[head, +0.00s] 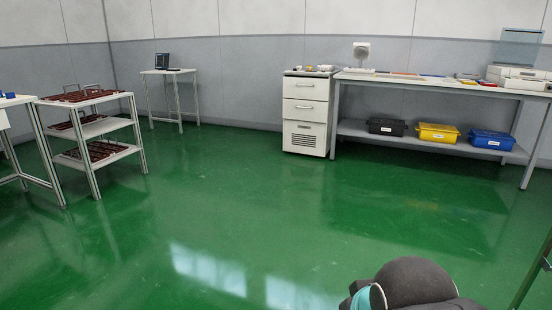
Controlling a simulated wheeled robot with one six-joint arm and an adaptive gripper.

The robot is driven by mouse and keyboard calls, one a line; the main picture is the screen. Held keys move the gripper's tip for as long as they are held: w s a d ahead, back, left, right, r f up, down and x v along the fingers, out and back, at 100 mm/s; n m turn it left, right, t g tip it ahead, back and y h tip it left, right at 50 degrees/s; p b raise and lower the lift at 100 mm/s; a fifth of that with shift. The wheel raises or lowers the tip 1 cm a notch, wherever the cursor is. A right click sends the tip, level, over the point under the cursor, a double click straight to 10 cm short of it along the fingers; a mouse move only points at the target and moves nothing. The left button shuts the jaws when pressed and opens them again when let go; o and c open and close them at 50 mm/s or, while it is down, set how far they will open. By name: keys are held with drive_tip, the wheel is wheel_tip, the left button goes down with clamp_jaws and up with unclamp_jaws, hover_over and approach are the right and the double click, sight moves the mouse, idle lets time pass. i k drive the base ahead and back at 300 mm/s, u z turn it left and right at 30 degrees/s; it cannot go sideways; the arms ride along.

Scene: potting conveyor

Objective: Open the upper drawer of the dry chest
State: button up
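The dry chest appears to be the white drawer cabinet (306,122) standing against the far wall, left of the long workbench. It has an upper drawer (305,87) with a bar handle, a second drawer (305,111) below it, and a vented panel at the bottom. Both drawers look shut. Small items lie on its top, too small to name. Part of my arm shows at the bottom right of the head view, far from the cabinet. My gripper is not in view.
Open green floor (230,200) lies before the cabinet. The workbench (440,88) holds black (387,127), yellow (438,133) and blue (492,140) bins on its lower shelf. A rack (96,129) stands left.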

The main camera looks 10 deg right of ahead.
sight(313, 89)
drive_tip(key=z, duration=0.8)
drive_tip(key=i, duration=1.85)
drive_tip(key=z, duration=0.6)
drive_tip(key=i, duration=1.95)
drive_tip(key=u, duration=0.65)
drive_tip(key=i, duration=1.9)
drive_tip(key=u, duration=1.05)
drive_tip(key=i, duration=0.55)
drive_tip(key=u, duration=0.25)
